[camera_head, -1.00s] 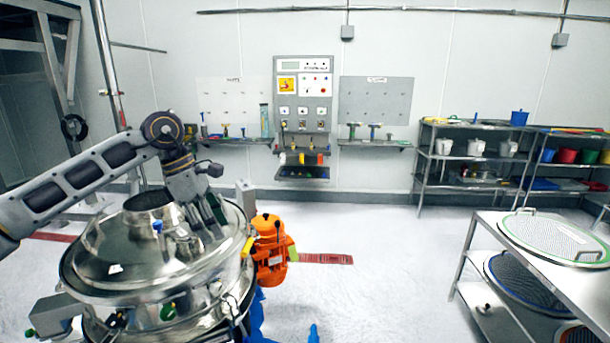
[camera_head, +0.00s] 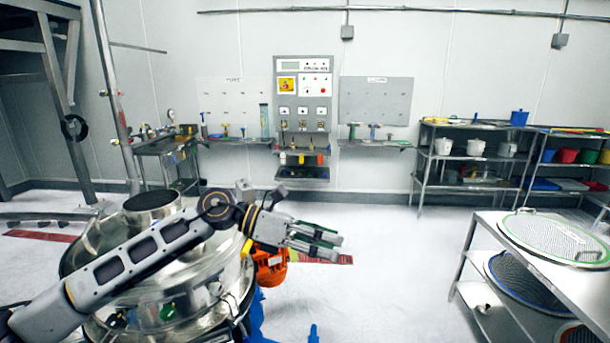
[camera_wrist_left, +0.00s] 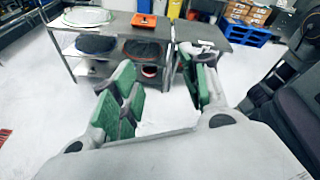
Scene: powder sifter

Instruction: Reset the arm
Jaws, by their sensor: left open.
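My left arm (camera_head: 140,256) reaches across the picture from the lower left, in front of the steel sifter (camera_head: 90,240). My left gripper (camera_head: 338,247) is to the right of the sifter, pointing right over open floor. In the left wrist view its green-padded fingers (camera_wrist_left: 160,95) are spread apart with nothing between them. The sifter's lid is partly hidden behind my arm. The orange motor unit (camera_head: 270,268) on the sifter's side is partly hidden by the gripper. My right gripper is not in view.
A steel table (camera_head: 480,250) with round mesh screens (camera_head: 550,238) stands at the right. Shelves (camera_head: 425,160) with buckets line the back wall, beside a control panel (camera_head: 305,95). A small cart (camera_head: 160,150) stands at the back left. The middle floor is clear.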

